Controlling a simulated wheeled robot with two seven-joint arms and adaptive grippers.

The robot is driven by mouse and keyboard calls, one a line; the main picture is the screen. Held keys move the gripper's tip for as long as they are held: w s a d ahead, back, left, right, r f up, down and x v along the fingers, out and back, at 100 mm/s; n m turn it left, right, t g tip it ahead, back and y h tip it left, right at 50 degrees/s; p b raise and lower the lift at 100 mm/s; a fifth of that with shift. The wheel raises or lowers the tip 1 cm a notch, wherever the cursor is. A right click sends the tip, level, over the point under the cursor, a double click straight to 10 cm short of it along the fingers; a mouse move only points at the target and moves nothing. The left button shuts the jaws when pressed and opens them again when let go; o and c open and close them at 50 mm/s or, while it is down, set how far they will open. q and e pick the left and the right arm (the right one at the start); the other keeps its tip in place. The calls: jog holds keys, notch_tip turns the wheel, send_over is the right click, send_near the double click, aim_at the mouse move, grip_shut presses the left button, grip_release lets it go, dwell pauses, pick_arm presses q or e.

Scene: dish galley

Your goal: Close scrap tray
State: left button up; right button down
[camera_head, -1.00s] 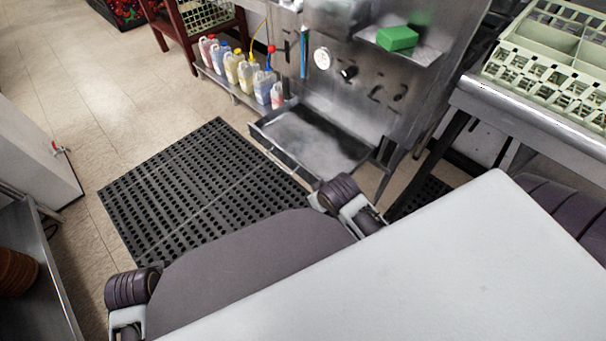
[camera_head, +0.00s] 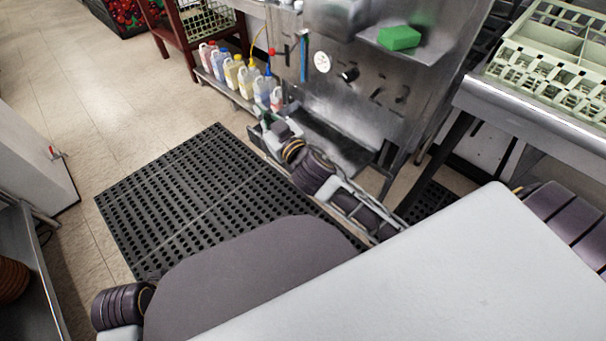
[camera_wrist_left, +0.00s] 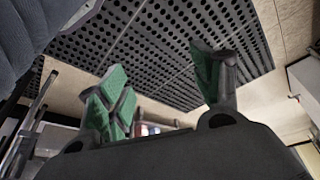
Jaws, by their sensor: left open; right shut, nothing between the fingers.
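The scrap tray (camera_head: 342,148) is a shallow grey metal tray low on the front of the steel machine. It stands out from the machine above the floor. My right arm crosses in front of it in the head view and hides much of its front edge. My right gripper (camera_head: 266,116) is shut and empty, at the tray's far left front corner; I cannot tell whether it touches the tray. My left gripper (camera_wrist_left: 165,76), with green finger pads, is open and empty over the black mat in the left wrist view. It is outside the head view.
A black perforated mat (camera_head: 190,195) covers the floor before the machine. Several chemical bottles (camera_head: 247,83) stand on a low shelf left of the tray. A steel counter (camera_head: 530,118) with a pale dish rack (camera_head: 545,66) is at right. Tiled floor at left is clear.

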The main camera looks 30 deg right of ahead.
jog(key=s+a+r+n+g+y, duration=0.1)
jog(key=a+r+n+y, duration=0.6)
jog(key=a+n+y, duration=0.3)
jog(key=s+a+f+n+g+y, duration=0.55)
jog(key=n+g, duration=0.35)
jog(key=g, duration=0.3)
jog(key=d+f+n+g+h, duration=0.2)
jog(key=d+f+g+h, duration=0.3)
jog(key=d+f+h, duration=0.45)
pick_arm(q)
jog(key=d+f+h, duration=0.1)
jog(key=d+f, duration=0.2)
jog(key=d, duration=0.1)
jog(key=shift+s+d+f+h, duration=0.3)
jog(key=shift+d+f, duration=0.1)
pick_arm(e)
jog(key=d+f+m+g+h, duration=0.1)
jog(key=d+f+h, duration=0.4)
jog(key=d, duration=0.9)
jog(key=shift+w+f+m, duration=0.15)
jog(key=shift+f+m, duration=0.35)
jog(key=shift+m, duration=0.3)
pick_arm(q)
jog(key=shift+t, duration=0.3)
pick_arm(e)
jog(key=shift+a+f, duration=0.1)
